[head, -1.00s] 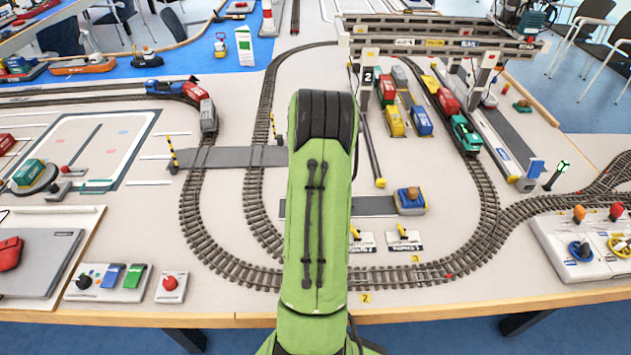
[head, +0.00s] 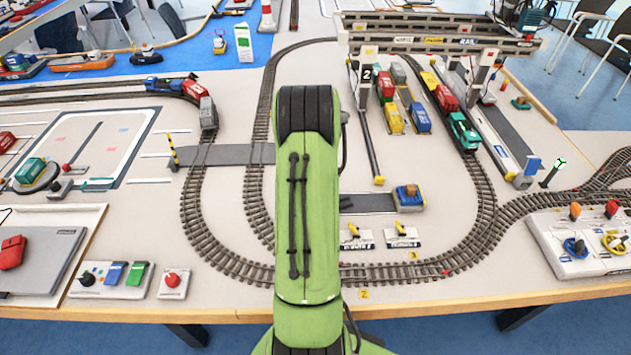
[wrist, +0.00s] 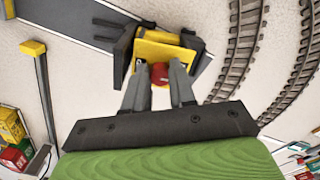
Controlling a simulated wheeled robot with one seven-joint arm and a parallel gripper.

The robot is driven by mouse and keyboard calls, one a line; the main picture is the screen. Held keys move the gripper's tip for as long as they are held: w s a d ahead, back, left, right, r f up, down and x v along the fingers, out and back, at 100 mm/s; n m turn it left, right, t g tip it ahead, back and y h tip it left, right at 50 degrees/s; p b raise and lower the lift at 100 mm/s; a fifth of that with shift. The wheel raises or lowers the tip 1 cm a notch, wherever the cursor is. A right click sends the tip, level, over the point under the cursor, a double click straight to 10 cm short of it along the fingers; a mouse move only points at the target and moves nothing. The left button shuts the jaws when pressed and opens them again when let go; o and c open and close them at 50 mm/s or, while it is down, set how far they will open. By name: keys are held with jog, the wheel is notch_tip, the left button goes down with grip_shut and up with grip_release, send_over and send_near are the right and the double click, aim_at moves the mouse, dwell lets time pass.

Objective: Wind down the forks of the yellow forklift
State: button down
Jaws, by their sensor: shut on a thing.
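The yellow forklift (wrist: 165,50) shows in the wrist view, seen from close above, with dark parts around its yellow plate. A red knob (wrist: 160,74) is at its near side. My gripper (wrist: 160,76) has its two fingertips at either side of the knob and is shut on it. In the head view my green arm covers the gripper and most or all of the forklift. Small dark prongs (head: 346,204) show just right of my arm, perhaps the forks. The height of the forks cannot be told.
A blue-sided block with an orange top (head: 409,197) stands right of the arm on the grey road strip (head: 375,203). Rail track (head: 400,273) loops around this area. The gantry crane (head: 440,40) stands behind. Control boxes (head: 110,277) line the front edge.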

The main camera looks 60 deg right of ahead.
jog(key=c, duration=0.9)
grip_release()
notch_tip(320, 180, up, 12)
jog(key=shift+p, duration=1.25)
